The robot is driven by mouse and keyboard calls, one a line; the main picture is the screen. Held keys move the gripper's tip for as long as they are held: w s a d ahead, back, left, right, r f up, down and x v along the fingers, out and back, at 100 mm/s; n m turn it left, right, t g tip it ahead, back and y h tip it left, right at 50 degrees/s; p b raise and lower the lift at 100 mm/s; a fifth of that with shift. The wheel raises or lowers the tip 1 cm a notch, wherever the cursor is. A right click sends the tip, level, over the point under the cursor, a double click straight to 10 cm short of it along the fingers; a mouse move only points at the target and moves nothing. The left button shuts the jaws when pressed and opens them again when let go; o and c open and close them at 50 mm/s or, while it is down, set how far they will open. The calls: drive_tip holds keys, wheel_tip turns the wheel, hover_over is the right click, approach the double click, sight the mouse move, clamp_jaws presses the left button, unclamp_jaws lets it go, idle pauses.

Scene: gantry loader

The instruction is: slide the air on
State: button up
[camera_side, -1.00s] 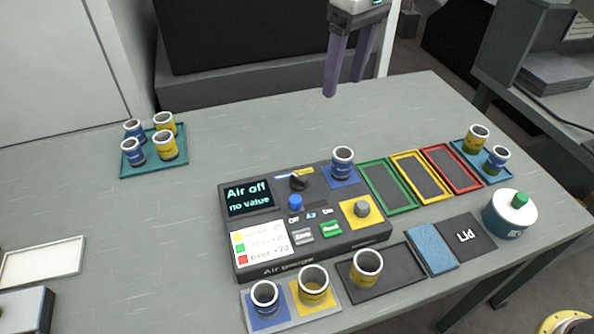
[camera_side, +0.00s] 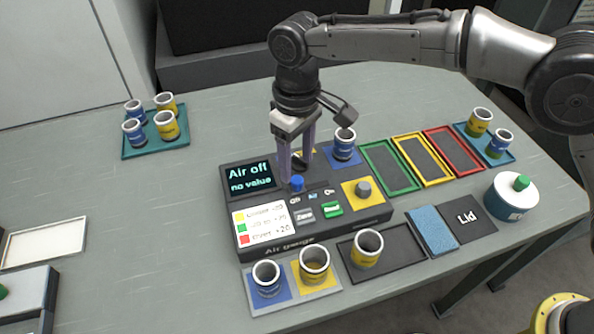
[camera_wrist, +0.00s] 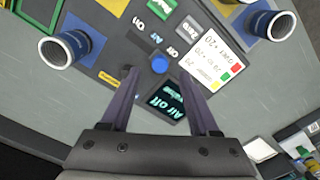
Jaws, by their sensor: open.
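The air gauge (camera_side: 320,226) is a dark box in the middle of the table. Its screen (camera_side: 250,181) reads "Air off" and "no value". A blue slider knob (camera_side: 297,183) stands at the Off end of the "Off Air On" marking, and it also shows in the wrist view (camera_wrist: 159,64). My gripper (camera_side: 298,178) is open and empty, pointing down over the gauge just behind the blue knob. In the wrist view my two fingers (camera_wrist: 165,95) are spread either side of the screen, with the knob beyond them. Whether a finger touches the knob cannot be told.
A blue-banded ring (camera_side: 344,145) stands on the gauge's blue pad, close right of my gripper. Green, yellow and red trays (camera_side: 421,167) lie to the right. More rings (camera_side: 314,264) stand in front. A lidded pot (camera_side: 511,197) stands far right. The table's left middle is clear.

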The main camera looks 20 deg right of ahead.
sight(297, 179)
drive_tip(key=shift+f, duration=1.95)
drive_tip(key=shift+c, duration=0.2)
clamp_jaws()
